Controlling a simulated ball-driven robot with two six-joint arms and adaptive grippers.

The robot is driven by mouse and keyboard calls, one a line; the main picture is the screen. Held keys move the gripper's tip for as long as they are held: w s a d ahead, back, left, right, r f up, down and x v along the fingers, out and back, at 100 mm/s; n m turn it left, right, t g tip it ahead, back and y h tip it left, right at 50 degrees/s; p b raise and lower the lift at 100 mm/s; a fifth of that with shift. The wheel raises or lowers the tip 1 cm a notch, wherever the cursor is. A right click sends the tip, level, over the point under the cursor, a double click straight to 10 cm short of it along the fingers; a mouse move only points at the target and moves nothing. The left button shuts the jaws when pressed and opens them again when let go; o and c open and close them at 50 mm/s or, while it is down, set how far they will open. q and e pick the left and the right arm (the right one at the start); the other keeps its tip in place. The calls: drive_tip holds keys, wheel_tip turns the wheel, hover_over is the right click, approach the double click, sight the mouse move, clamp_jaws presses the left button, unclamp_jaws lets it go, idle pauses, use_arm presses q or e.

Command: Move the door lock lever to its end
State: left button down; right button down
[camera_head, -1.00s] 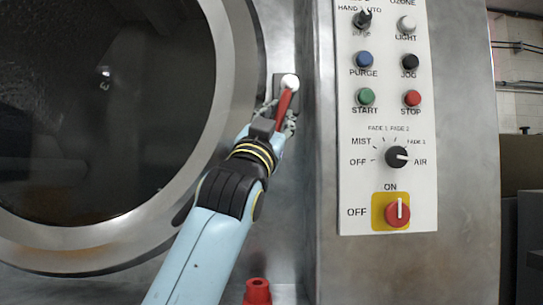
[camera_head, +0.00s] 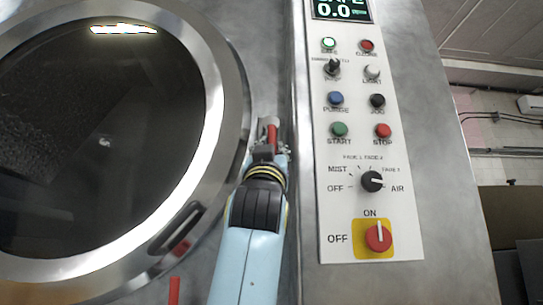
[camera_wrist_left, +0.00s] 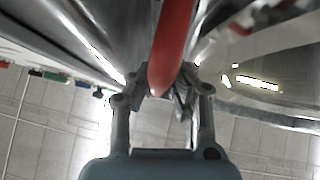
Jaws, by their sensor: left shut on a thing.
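The door lock lever (camera_head: 271,132) is a short red handle on the steel front, between the round door and the control panel. It points nearly straight up and down in the head view. In the left wrist view the red lever (camera_wrist_left: 172,45) runs down from the top edge to between the fingers. My left gripper (camera_head: 266,149) is shut on the lever's lower part, and its fingers also show in the left wrist view (camera_wrist_left: 155,90). The gripper hides part of the lever. My right gripper is not in view.
The round glass door (camera_head: 100,130) with its steel rim is close on the left. The control panel (camera_head: 350,215) with buttons, knobs and a red switch is on the right. A dark handle with a red part (camera_head: 180,247) lies low on the door rim.

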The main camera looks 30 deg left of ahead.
use_arm(q)
drive_tip(key=shift+w+f, duration=0.1)
drive_tip(key=c, duration=1.2)
unclamp_jaws()
drive_tip(key=shift+d, duration=0.2)
drive_tip(key=shift+c, duration=0.2)
drive_tip(key=shift+a, duration=0.1)
